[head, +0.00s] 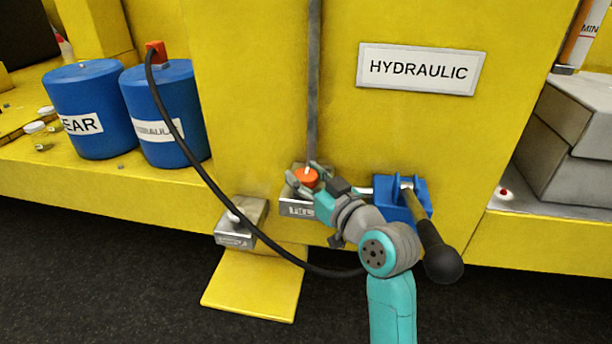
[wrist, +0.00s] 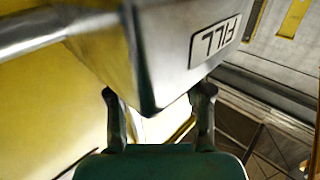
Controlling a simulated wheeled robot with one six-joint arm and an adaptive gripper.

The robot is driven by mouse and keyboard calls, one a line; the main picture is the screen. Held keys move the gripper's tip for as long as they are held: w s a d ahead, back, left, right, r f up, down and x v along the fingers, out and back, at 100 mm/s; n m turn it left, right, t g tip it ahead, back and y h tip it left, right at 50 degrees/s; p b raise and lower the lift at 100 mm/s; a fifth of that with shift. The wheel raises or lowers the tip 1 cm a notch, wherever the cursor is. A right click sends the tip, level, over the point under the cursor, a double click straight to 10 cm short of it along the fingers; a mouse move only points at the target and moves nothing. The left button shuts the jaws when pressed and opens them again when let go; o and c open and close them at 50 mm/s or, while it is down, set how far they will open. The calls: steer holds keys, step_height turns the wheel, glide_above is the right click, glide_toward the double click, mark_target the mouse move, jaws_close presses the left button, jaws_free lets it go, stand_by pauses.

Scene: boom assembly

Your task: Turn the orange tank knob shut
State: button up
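An orange knob (head: 306,178) with a pale mark on top sits on the metal FILL block (head: 297,208), at the foot of a grey vertical pipe. My gripper (head: 307,177) is at this knob, with its fingers apart on either side of it. Whether they touch the knob I cannot tell. In the wrist view, the FILL block (wrist: 185,50) shows upside down and close, and my spread gripper fingers (wrist: 160,105) reach up on either side of its lower corner. The knob is hidden there.
A blue clamp-like part with a black-knobbed lever (head: 428,235) stands right of my gripper. A black hose (head: 215,190) runs from an orange fitting (head: 156,50) on the blue hydraulic drum (head: 165,110) down behind my arm. Another metal block (head: 237,238) and a yellow pedal plate (head: 255,287) are lower left.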

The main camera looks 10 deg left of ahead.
steer(key=shift+m+t+h, duration=0.3)
steer(key=m+t+h, duration=0.1)
steer(key=h, duration=0.1)
steer(key=m+t+h, duration=0.1)
steer(key=m+h, duration=0.1)
steer(key=shift+s+a+t+h, duration=0.1)
steer(key=shift+t+h, duration=0.2)
steer(key=shift+t, duration=0.1)
steer(key=m+t+h, duration=0.1)
steer(key=m+h, duration=0.4)
steer(key=h, duration=0.2)
steer(key=shift+h, duration=0.3)
steer(key=m+g+h, duration=0.1)
steer(key=m+h, duration=0.1)
steer(key=h, duration=0.2)
steer(key=m+h, duration=0.3)
steer(key=shift+m+g+h, duration=0.3)
steer(key=shift+g+h, duration=0.1)
steer(key=shift+m+g+h, duration=1.6)
steer(key=shift+m+h, duration=0.2)
steer(key=shift+h, duration=0.5)
steer(key=shift+f+g, duration=0.1)
steer(key=shift+g, duration=0.2)
steer(key=o, duration=1.2)
steer(key=shift+c, duration=0.2)
